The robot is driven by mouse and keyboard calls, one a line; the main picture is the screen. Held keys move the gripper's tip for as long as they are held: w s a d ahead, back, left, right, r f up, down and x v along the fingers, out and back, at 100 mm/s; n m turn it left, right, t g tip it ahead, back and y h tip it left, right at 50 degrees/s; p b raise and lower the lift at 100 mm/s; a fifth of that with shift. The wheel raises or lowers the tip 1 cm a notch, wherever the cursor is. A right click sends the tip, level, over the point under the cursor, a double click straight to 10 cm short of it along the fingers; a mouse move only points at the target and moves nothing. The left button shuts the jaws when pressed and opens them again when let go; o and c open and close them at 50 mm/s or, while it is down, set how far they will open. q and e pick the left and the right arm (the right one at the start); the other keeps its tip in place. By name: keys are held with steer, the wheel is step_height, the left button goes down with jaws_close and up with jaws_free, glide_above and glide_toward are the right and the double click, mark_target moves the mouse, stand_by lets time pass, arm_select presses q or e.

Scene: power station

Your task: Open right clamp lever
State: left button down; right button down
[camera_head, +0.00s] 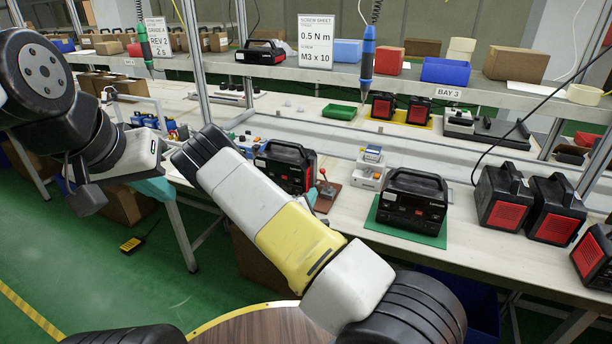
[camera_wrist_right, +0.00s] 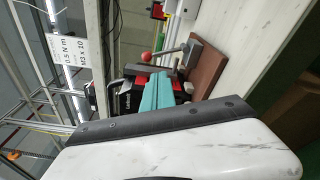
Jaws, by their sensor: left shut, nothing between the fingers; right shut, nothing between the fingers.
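The right clamp shows as a lever with a red ball knob (camera_head: 322,171) on a brown base (camera_head: 326,200), right of a black power station (camera_head: 285,165). In the right wrist view, the red knob (camera_wrist_right: 146,56) ends a lever from a grey metal clamp body (camera_wrist_right: 191,52) on the brown base (camera_wrist_right: 210,68). My right gripper's teal fingers (camera_wrist_right: 155,92) are shut and empty, just short of the lever, apart from it in the picture. In the head view my right forearm hides most of that gripper. My left gripper (camera_head: 156,189) is shut and empty in front of the bench edge.
Another power station (camera_head: 412,200) sits on a green mat right of the clamp, with white-and-blue boxes (camera_head: 370,168) behind. Red-faced units (camera_head: 502,198) stand farther right. An upper shelf and posts rise behind the bench. The green floor at left is mostly open.

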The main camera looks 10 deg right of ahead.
mark_target(325, 177)
stand_by(0.3)
steer(key=x, duration=1)
steer(key=shift+s+d+r+m, duration=0.15)
steer(key=shift+s+d+m, duration=0.1)
steer(key=shift+m, duration=0.45)
steer(key=shift+s+d+r+m, duration=0.25)
steer(key=shift+d+m, duration=0.25)
steer(key=shift+m, duration=0.6)
steer(key=m, duration=0.1)
steer(key=d+m, duration=0.1)
steer(key=shift+s+r+m+t, duration=0.2)
steer(key=shift+s+m+t, duration=0.1)
steer(key=shift+s+t, duration=0.1)
steer(key=m, duration=0.2)
steer(key=s+d+m, duration=0.1)
steer(key=shift+d+m+h, duration=0.3)
steer(key=shift+m+h, duration=0.1)
steer(key=shift+s+d+f, duration=0.1)
steer(key=shift+s+d, duration=0.05)
steer(key=shift+d, duration=0.05)
steer(key=shift+d, duration=0.1)
steer(key=shift+s+f, duration=0.1)
